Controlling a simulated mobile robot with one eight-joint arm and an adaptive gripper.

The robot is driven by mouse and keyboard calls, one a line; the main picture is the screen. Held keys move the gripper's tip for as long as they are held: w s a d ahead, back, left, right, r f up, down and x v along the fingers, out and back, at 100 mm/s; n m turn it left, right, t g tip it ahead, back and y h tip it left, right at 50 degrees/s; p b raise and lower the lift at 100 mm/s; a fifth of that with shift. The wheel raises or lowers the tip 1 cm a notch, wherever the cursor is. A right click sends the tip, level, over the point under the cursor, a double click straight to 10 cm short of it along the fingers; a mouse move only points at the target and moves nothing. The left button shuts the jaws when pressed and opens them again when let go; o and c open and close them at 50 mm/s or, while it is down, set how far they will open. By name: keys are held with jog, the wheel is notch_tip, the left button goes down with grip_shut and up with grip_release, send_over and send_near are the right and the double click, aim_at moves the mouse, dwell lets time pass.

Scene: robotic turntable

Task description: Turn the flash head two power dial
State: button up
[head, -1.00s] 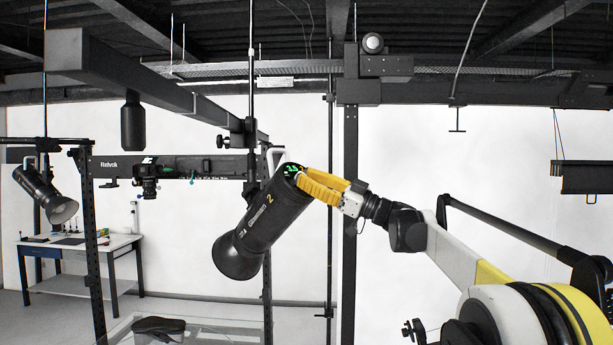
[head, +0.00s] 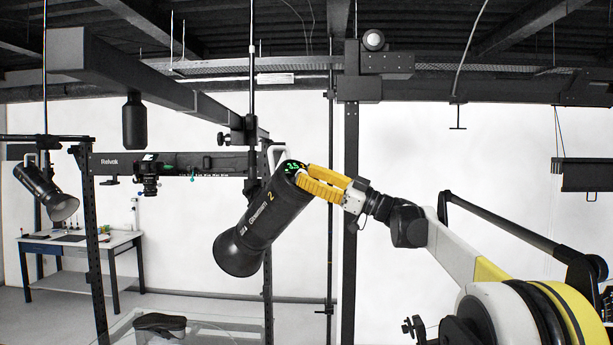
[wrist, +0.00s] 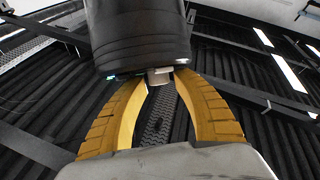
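Flash head two (head: 260,220) is a black cylinder marked "2", hanging tilted from the overhead rig, its wide reflector down to the left. A green lit display (head: 292,167) shows on its upper back end; its digits are too small to read surely. My gripper (head: 300,176) reaches this back end from the right with yellow fingers. In the wrist view, the flash head body (wrist: 138,35) fills the top. The two fingers (wrist: 160,78) converge on a small grey power dial (wrist: 160,75) at its edge and look closed on it. The fingertips partly hide the dial.
Another flash head (head: 45,192) hangs at the far left. A camera (head: 149,174) sits on the crossbar. A dark vertical post (head: 350,200) stands just behind my gripper. A white table (head: 80,245) stands at the back left. Open room lies below flash head two.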

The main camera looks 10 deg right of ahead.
jog(key=v, duration=1.1)
jog(key=shift+s+d, duration=0.2)
jog(key=shift+d, duration=0.05)
jog(key=shift+f, duration=0.15)
